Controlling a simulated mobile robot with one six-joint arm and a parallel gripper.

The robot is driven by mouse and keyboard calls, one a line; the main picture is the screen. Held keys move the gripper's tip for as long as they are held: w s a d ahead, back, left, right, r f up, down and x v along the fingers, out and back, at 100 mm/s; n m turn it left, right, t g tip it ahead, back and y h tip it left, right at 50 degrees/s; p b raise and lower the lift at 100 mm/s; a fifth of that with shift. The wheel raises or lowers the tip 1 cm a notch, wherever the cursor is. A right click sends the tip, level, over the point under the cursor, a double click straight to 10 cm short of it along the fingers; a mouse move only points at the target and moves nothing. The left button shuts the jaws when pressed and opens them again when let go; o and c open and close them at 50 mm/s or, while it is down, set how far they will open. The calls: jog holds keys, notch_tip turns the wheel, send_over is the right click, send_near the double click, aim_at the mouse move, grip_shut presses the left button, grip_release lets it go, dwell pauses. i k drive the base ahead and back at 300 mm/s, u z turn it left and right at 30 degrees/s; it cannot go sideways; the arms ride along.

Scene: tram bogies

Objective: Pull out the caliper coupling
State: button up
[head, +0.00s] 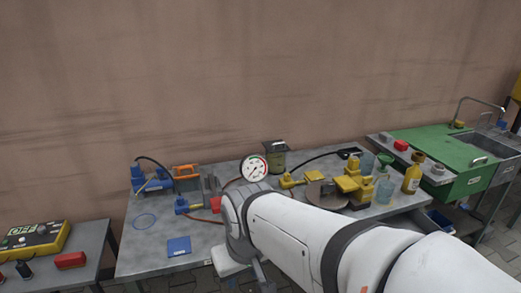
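I cannot tell for certain which part is the caliper coupling. A yellow caliper assembly (352,184) stands by a round disc (322,195) on the workbench (150,262), with a smaller yellow fitting (290,181) to its left. A blue fitting (182,205) and a red block (215,204) lie left of my arm, with a thin red hose near them. A white-faced gauge (254,168) stands behind my arm. My white arm reaches in from the lower right and hides part of the bench. My gripper's fingers do not show.
A blue pump (147,178), an orange-handled item (186,174) and a blue pad (179,246) are on the bench's left. A dark canister (275,157) stands at the back. Bottles, including a yellow one (412,174), stand right. The bench's front left is mostly clear.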

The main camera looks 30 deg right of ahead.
aim_at(353, 161)
jog(key=u, duration=1.95)
jog(key=k, duration=2)
jog(key=z, duration=2.15)
jog(key=i, duration=1.05)
jog(key=z, duration=0.1)
